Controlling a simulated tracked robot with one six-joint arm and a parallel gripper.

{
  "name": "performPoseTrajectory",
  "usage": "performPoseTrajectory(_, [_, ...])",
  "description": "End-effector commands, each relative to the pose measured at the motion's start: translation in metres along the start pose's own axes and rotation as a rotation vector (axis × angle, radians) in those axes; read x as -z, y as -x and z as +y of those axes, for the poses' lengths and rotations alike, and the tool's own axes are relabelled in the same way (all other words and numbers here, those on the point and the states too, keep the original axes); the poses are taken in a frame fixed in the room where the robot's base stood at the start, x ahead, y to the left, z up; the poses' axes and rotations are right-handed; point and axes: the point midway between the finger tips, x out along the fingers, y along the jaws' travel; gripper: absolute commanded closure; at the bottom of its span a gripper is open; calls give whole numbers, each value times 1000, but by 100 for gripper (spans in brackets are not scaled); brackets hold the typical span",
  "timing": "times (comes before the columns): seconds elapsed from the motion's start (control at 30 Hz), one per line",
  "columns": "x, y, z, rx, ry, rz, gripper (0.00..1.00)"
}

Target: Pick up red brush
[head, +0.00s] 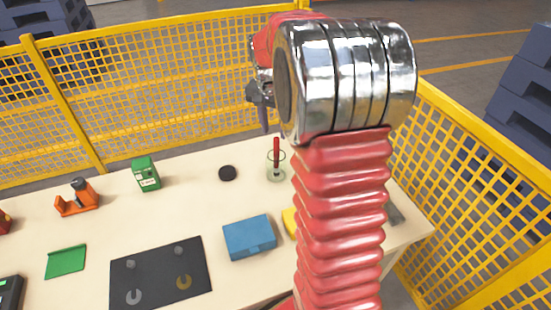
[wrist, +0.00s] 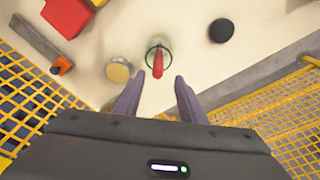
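The red brush (head: 276,150) stands upright in a clear round holder (head: 276,176) near the table's back edge, just left of my arm. In the wrist view the brush (wrist: 157,62) shows from above, its red end pointing toward my gripper, with the holder's rim (wrist: 149,46) around it. My gripper (wrist: 158,92) is open and empty, its two dark fingers spread on either side of the brush's line. In the head view my gripper (head: 264,118) hangs above and slightly left of the brush, apart from it. The brush's lower end is hard to make out.
A black disc (head: 227,173) lies left of the holder. A round yellowish-topped object (wrist: 119,71) and a red box (wrist: 68,18) are on the other side. A blue box (head: 250,237) sits nearer the front. Yellow mesh fencing (head: 170,90) runs close behind the table.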

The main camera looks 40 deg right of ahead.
Motion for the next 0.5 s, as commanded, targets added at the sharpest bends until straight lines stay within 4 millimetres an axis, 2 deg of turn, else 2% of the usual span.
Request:
performPoseTrajectory(0.17, [0, -4, 1, 0, 0, -1, 63])
performPoseTrajectory(0.5, [0, -44, 4, -2, 0, -2, 63])
